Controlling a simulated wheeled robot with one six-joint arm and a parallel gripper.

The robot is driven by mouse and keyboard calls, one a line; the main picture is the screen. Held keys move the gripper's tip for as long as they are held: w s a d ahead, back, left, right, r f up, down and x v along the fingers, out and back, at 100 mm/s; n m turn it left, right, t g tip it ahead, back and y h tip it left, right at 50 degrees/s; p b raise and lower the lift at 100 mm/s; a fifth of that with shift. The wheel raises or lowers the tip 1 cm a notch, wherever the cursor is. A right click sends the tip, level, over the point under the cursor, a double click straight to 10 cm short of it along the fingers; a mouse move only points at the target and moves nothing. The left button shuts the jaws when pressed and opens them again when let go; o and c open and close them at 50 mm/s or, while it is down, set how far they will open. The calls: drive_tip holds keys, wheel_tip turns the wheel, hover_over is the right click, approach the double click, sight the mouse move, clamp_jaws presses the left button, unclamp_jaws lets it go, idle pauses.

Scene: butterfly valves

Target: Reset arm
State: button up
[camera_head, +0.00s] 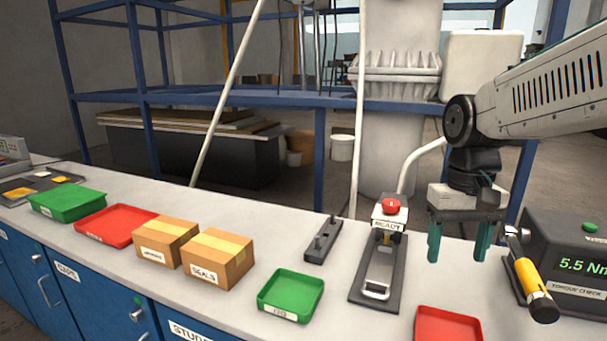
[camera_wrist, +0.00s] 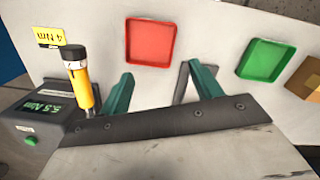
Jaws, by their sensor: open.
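My gripper (camera_head: 460,240) hangs from my arm at the right of the head view, fingers pointing down above the bench. Its two green fingers are apart with nothing between them; they also show in the wrist view (camera_wrist: 155,90). To its left stands a dark fixture (camera_head: 378,270) with a red button (camera_head: 391,206) on a box marked READY. To its right is a torque checker (camera_head: 570,262) reading 5.5 Nm, with a yellow-handled torque wrench (camera_head: 530,280) at its left side. In the wrist view the yellow wrench (camera_wrist: 80,80) stands left of the fingers.
A red tray (camera_head: 447,325) and a green tray (camera_head: 291,294) lie near the front edge. Two cardboard boxes (camera_head: 218,258), another red tray (camera_head: 115,226) and a green bin (camera_head: 67,204) stand further left. A dark block with pegs (camera_head: 322,241) is behind the green tray. Blue frame posts rise behind the bench.

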drive_tip(key=s+f+t, duration=0.2)
drive_tip(key=s, duration=1.5)
drive_tip(key=shift+s+d+f, duration=0.2)
drive_tip(key=shift+s+d, duration=0.1)
drive_tip(key=shift+d, duration=0.15)
